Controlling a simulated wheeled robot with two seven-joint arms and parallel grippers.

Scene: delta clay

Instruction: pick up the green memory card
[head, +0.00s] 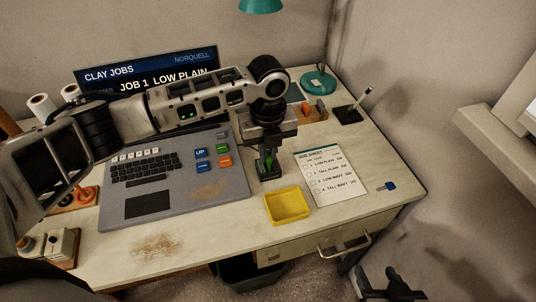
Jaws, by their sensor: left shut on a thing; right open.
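My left gripper (268,175) points down over the desk, just right of the grey console and behind the yellow tray. It is shut on the green memory card (268,158), and only a sliver of green shows between the dark fingers. I cannot tell whether the card touches the desk. My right gripper (378,276) is low at the bottom edge, in front of the desk and below its top. Its fingers are apart and nothing shows between them.
A yellow tray (287,219) stands empty near the front edge. A job sheet (331,184) and a blue key-like piece (386,187) lie to the right. The grey console (160,208) fills the left. A pen stand (348,114) and teal lamp base (318,82) stand behind.

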